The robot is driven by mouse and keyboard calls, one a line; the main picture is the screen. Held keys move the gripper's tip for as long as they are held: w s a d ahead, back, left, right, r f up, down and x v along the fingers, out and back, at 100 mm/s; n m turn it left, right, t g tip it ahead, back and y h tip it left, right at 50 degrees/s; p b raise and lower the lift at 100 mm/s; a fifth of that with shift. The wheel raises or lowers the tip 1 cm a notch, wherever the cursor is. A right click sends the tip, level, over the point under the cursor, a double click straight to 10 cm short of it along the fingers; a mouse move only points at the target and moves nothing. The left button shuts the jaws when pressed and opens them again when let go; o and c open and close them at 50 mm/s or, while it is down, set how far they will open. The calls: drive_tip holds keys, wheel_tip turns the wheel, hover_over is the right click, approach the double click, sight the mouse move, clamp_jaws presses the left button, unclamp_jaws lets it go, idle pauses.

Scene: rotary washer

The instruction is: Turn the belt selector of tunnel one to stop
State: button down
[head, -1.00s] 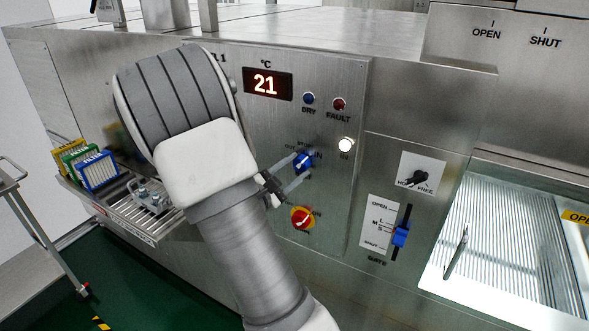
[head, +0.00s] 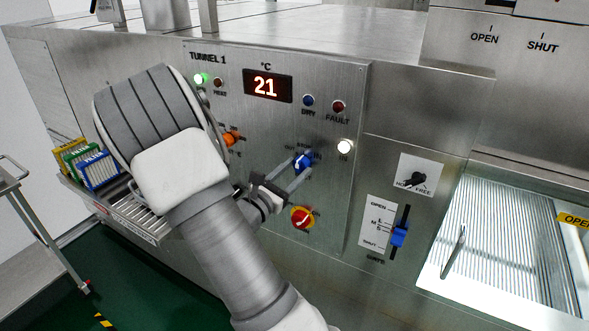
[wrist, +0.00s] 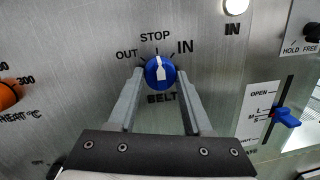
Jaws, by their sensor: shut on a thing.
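The belt selector (wrist: 160,72) is a round blue knob with a white pointer, above the word BELT in the wrist view. OUT is marked to its upper left, STOP above and IN to its upper right. The pointer stands nearly upright, towards STOP. In the head view the blue selector (head: 302,161) is on the steel panel marked TUNNEL 1 (head: 330,215). My gripper (wrist: 160,75) has one finger on each side of the knob and is shut on it. It also shows in the head view (head: 300,166), partly behind my wrist.
An orange heat knob (head: 232,138) is left of the selector. A red and yellow switch (head: 302,217) sits close below my gripper. A blue gate lever (head: 399,235) and a black hold/free knob (head: 417,178) are to the right. The display (head: 267,86) reads 21.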

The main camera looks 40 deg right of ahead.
idle(0.3)
drive_tip(key=shift+c, duration=1.6)
unclamp_jaws()
drive_tip(key=b+v, duration=0.3)
drive_tip(key=v, duration=1.4)
drive_tip(key=shift+a, duration=0.2)
drive_tip(key=shift+f, duration=0.1)
